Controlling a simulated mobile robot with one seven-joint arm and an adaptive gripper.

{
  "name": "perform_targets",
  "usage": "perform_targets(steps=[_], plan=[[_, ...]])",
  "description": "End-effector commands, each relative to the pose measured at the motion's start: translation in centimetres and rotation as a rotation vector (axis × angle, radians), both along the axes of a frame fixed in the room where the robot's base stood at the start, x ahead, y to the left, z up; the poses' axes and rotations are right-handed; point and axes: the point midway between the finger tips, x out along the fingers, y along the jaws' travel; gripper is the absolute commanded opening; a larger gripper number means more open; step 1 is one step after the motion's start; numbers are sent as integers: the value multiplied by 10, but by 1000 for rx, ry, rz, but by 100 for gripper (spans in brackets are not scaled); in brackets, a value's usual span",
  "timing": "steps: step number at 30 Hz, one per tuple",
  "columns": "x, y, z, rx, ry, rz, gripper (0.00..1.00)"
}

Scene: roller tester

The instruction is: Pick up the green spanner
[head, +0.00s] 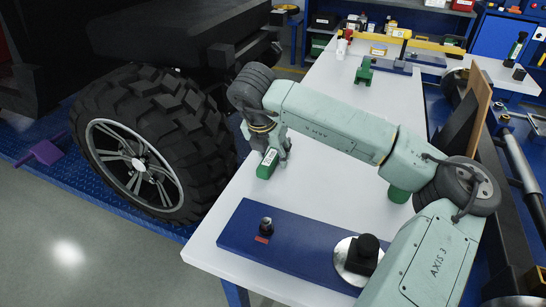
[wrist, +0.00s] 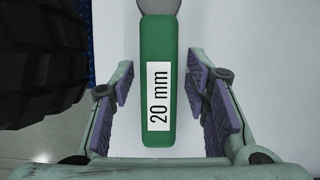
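The green spanner (wrist: 157,50) shows in the wrist view as a green handle with a white "20 mm" label, lying lengthwise on the white table. A grey part shows at its top edge; the rest is cut off. My gripper (wrist: 162,95) is open, with one purple-padded finger on each side of the handle and a gap on both sides. In the head view the spanner's green handle (head: 268,163) shows at the table's left edge, just under my gripper (head: 277,160). My arm hides part of the spanner there.
A large black tyre (head: 150,140) stands close to the left table edge. A blue plate (head: 290,245) with a black knob lies at the table's front. A green object (head: 364,72) and a yellow bar (head: 420,43) are farther back. The white tabletop (head: 335,95) between is largely clear.

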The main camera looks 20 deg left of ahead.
Motion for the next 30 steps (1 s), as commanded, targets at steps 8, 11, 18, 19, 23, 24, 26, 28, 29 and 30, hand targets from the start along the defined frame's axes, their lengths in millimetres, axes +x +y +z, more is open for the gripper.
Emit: perform_targets(steps=[8,11,18,19,23,24,26,28,29,30], plan=[[-1,1,-2,2,3,2,19],[-1,1,-2,1,4,3,12],[-1,1,-3,1,6,3,0],[-1,1,-3,1,6,4,0],[-2,1,-3,1,6,4,0],[-2,1,-4,1,7,4,0],[-2,1,-4,1,7,4,0],[-2,1,-4,1,7,4,0],[-2,1,-4,1,8,4,0],[-2,1,-4,1,8,4,0]])
